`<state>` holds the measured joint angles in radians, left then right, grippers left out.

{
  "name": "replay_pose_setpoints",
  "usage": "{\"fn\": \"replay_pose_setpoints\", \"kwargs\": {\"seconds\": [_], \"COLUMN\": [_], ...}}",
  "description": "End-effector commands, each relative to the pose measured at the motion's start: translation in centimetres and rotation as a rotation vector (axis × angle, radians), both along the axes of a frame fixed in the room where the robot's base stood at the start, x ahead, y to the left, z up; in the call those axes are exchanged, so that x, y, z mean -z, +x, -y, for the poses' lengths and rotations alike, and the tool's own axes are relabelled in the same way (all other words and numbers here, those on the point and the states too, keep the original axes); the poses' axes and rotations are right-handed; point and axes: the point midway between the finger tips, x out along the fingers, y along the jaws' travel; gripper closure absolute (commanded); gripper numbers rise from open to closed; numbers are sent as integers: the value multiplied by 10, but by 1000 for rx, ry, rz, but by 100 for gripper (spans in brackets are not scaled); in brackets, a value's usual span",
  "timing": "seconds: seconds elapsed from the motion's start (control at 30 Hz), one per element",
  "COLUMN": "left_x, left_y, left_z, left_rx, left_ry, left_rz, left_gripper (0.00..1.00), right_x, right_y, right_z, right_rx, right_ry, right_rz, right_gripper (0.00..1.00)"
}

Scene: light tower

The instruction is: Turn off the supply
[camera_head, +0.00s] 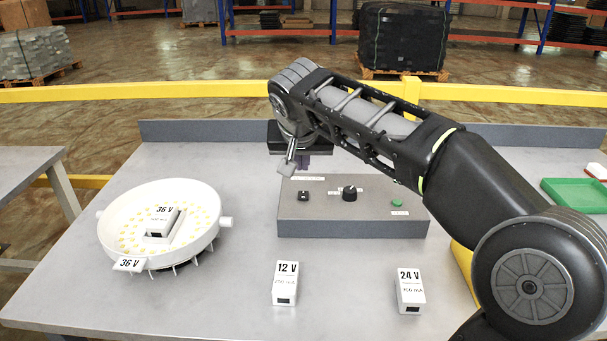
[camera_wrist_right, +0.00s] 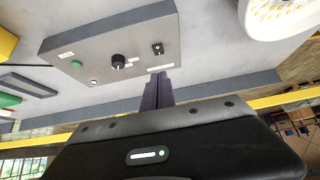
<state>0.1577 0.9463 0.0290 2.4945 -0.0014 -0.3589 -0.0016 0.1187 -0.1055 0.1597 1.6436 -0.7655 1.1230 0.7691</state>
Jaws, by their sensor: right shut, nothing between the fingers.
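The supply is a grey box (camera_head: 340,222) on the table, with a small black switch (camera_head: 303,196) at its left, a black knob (camera_head: 349,193) in the middle and a green button (camera_head: 397,203) at the right. The switch also shows in the right wrist view (camera_wrist_right: 157,48). My right gripper (camera_head: 304,166) is over the box's back left edge, behind the switch. In the right wrist view its fingers (camera_wrist_right: 159,77) are shut and empty, with the tips close to the switch; contact cannot be told. My left gripper is not in view.
A white round lamp (camera_head: 212,236) with yellow LEDs stands at the left, with a 36 V block (camera_head: 164,221) in it. A 12 V block (camera_head: 286,283) and a 24 V block (camera_head: 411,290) stand in front of the box. A green tray (camera_head: 570,192) is at the right.

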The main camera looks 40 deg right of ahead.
Motion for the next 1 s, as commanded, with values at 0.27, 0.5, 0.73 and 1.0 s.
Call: {"fn": "replay_pose_setpoints", "kwargs": {"seconds": [0.27, 0.5, 0.73, 1.0], "left_x": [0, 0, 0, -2], "left_y": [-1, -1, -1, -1], "left_z": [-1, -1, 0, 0], "left_rx": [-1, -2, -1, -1], "left_ry": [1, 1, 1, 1], "left_rz": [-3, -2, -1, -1], "left_gripper": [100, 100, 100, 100], "right_x": [0, 2, 19, 60], "right_y": [0, 1, 10, 35], "right_z": [0, 1, 8, 27], "right_rx": [-1, -1, 0, 0], "right_ry": [0, 0, 0, 1], "right_rz": [1, 0, -4, -5], "right_gripper": [100, 100, 100, 100]}}
